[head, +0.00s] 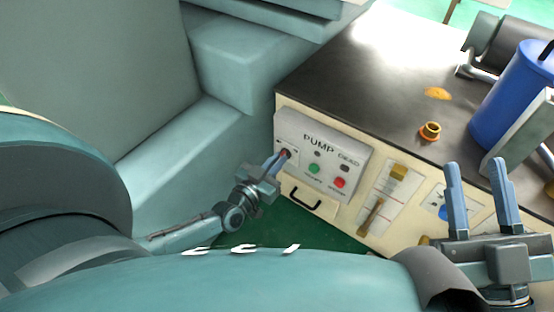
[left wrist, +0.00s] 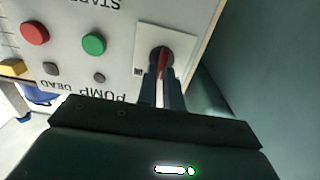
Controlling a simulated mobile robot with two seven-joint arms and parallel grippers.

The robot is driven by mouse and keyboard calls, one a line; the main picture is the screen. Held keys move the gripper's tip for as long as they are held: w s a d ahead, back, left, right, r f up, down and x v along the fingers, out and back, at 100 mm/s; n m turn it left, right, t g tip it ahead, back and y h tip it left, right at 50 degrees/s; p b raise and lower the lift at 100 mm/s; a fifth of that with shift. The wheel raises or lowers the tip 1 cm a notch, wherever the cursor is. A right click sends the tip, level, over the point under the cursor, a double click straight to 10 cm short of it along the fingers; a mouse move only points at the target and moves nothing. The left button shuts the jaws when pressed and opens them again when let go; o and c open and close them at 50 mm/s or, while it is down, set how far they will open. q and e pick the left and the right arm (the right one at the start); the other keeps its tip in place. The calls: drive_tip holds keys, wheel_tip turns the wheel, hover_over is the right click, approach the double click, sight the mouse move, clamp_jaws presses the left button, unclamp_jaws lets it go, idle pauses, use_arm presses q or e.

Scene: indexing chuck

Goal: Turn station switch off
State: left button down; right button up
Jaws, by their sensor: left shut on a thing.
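The station switch is a red knob (left wrist: 164,62) on a white plate (left wrist: 178,39) at the end of the pump panel. In the head view the panel (head: 322,145) is a light grey box marked PUMP and DEAD on the front of the station. My left gripper (head: 283,156) reaches the switch at the panel's left end. In the left wrist view its two fingers (left wrist: 162,77) are shut on the red knob, one on each side, and hide part of it. My right gripper (head: 482,190) is open and empty, in front of the station at the lower right.
The panel has a green button (head: 314,168) and a red button (head: 340,182). A black handle (head: 304,198) is below. A brass lever (head: 371,214) and a blue cylinder (head: 508,100) are to the right. A teal machine body (head: 170,135) stands close on the left.

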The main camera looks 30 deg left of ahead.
use_arm(q)
drive_tip(key=shift+w+a+n, duration=0.1)
drive_tip(key=shift+a+n, duration=0.05)
drive_tip(key=shift+n, duration=1.3)
drive_tip(key=shift+a+n, duration=0.1)
drive_tip(key=shift+n, duration=1.35)
use_arm(e)
drive_tip(key=shift+f+m+h, duration=0.3)
drive_tip(key=shift+s+f, duration=0.1)
use_arm(q)
drive_tip(key=c, duration=1.5)
unclamp_jaws()
drive_tip(key=shift+c, duration=0.2)
